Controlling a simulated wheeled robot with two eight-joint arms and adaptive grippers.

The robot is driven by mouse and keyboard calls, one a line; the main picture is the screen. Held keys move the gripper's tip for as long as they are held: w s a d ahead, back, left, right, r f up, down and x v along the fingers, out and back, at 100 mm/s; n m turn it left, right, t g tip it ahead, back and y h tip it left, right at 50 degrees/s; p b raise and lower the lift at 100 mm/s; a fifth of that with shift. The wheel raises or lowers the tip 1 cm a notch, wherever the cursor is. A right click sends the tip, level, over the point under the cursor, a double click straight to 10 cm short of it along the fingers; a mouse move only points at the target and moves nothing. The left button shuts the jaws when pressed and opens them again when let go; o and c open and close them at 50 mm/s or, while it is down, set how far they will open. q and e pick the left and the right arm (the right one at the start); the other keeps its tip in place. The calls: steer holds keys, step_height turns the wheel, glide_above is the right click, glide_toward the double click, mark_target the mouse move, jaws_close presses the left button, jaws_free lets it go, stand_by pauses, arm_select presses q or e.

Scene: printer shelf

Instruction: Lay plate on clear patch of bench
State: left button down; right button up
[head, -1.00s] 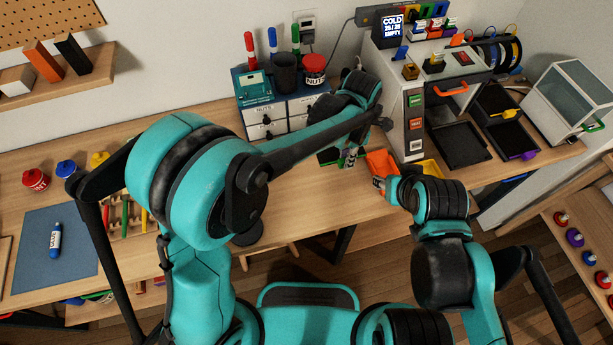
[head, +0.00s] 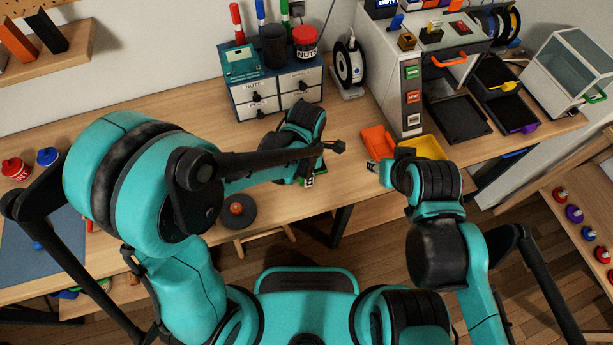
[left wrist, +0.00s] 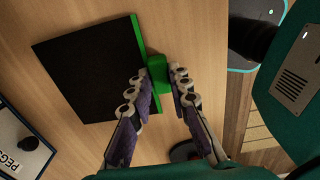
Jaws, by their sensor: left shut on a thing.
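The plate (left wrist: 85,72) is a black square with a green edge strip and a green tab (left wrist: 158,74), seen in the left wrist view over the wooden bench (left wrist: 62,20). My left gripper (left wrist: 164,82) is shut on the green tab. The plate looks flat and close to the bench; I cannot tell whether it touches. In the head view my left gripper (head: 311,178) is over the bench's front part, and my arm hides most of the plate. My right gripper (head: 375,167) is beside the orange bin (head: 378,142); its fingers are too small to judge.
A drawer unit (head: 275,92) stands behind, with a white spool (head: 350,65) to its right. A yellow bin (head: 430,147) sits by the printer (head: 410,95). A round black base with an orange knob (head: 237,209) is left of the left gripper.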

arm_select(q)
steer(key=shift+f, duration=0.15)
steer(key=shift+f, duration=0.1)
steer(key=c, duration=1.4)
jaws_free()
